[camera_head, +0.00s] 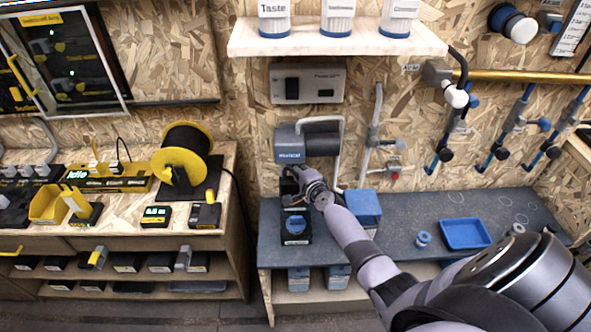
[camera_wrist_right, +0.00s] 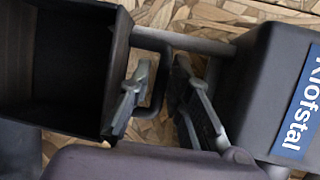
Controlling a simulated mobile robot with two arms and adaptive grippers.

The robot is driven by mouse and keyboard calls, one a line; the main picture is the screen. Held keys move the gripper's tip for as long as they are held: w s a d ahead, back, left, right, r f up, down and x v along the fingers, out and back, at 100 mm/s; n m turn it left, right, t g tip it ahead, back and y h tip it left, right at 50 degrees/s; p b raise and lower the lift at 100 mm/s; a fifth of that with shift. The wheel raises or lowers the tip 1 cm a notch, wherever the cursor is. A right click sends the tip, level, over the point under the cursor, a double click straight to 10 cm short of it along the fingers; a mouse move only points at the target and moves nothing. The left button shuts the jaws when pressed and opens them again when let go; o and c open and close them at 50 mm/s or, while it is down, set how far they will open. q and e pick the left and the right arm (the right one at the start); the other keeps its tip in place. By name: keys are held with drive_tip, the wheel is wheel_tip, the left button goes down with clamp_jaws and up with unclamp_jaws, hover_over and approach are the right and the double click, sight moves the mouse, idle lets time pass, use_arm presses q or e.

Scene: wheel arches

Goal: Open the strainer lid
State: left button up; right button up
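The blue-grey unit (camera_head: 290,146) with a white label is on the wooden wall above the dark bench. It shows in the right wrist view as a dark box (camera_wrist_right: 262,85) with a blue label. My right gripper (camera_head: 290,183) is just below this unit in the head view. In the right wrist view my right gripper (camera_wrist_right: 163,105) has its fingers apart. A grey bent bar (camera_wrist_right: 158,75) shows in the gap between them; I cannot tell whether they touch it. I cannot tell which part is the strainer lid. My left gripper is not in view.
A dark open container (camera_wrist_right: 60,65) is left of the fingers in the wrist view. A blue bin (camera_head: 363,207) and blue tray (camera_head: 466,233) are on the bench (camera_head: 400,213). A black device (camera_head: 295,228) stands below the gripper. A grey pipe (camera_head: 372,135) runs down the wall.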

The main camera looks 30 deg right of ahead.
drive_tip(key=shift+s+a, duration=0.1)
drive_tip(key=shift+s+a+r, duration=0.1)
drive_tip(key=shift+s, duration=0.2)
drive_tip(key=v, duration=1.1)
drive_tip(key=shift+s, duration=0.15)
